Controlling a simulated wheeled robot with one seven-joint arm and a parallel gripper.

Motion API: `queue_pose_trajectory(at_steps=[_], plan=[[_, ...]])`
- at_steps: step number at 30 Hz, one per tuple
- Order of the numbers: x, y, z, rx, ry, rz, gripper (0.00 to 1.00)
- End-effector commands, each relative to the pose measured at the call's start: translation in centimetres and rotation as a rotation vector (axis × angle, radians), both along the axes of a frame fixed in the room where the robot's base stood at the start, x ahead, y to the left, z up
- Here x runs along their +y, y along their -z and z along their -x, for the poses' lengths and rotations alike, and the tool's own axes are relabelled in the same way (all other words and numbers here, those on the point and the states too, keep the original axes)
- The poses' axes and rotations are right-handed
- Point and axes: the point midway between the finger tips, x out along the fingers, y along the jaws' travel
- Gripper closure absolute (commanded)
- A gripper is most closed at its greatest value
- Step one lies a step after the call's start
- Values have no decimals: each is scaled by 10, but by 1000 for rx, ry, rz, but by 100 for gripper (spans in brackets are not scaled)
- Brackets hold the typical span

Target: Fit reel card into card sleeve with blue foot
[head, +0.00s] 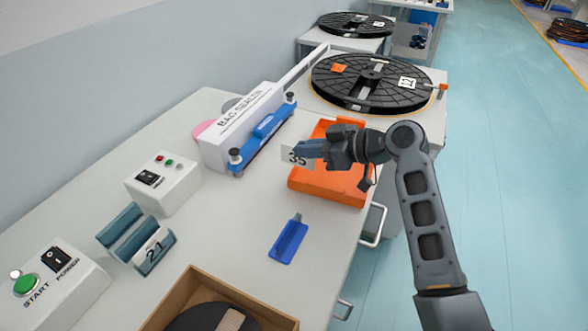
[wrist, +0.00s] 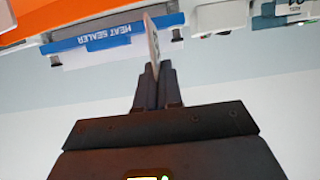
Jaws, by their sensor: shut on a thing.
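My gripper (head: 312,149) is shut on a white reel card (head: 293,157) marked 35, held in the air between the bag sealer and an orange block. In the wrist view the card (wrist: 152,45) stands nearly edge-on between the fingertips (wrist: 153,85). A blue piece (head: 289,241) lies on the bench below and in front of the gripper, apart from the card. It looks like the blue foot; whether a sleeve stands on it is hard to tell. Teal holders (head: 122,222) stand at the left, the front one with a card marked 21 (head: 153,249).
A white bag sealer (head: 238,125) with a blue bar stands behind-left of the card. The orange block (head: 328,184) lies under my gripper. A control box (head: 163,183), a start box (head: 55,285) and a cardboard box (head: 190,285) stand on the bench. A large black reel (head: 345,85) lies behind.

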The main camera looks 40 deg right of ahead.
Motion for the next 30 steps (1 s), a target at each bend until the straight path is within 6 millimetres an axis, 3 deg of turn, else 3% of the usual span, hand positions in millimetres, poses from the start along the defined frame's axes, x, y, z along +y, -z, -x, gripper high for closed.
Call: queue_pose_trajectory(at_steps=[3, 8, 19, 30], plan=[[21, 12, -6, 2, -3, -3, 100], [34, 21, -11, 1, -1, -1, 100], [35, 59, -12, 0, 0, -1, 100], [35, 65, -12, 0, 0, 1, 100]])
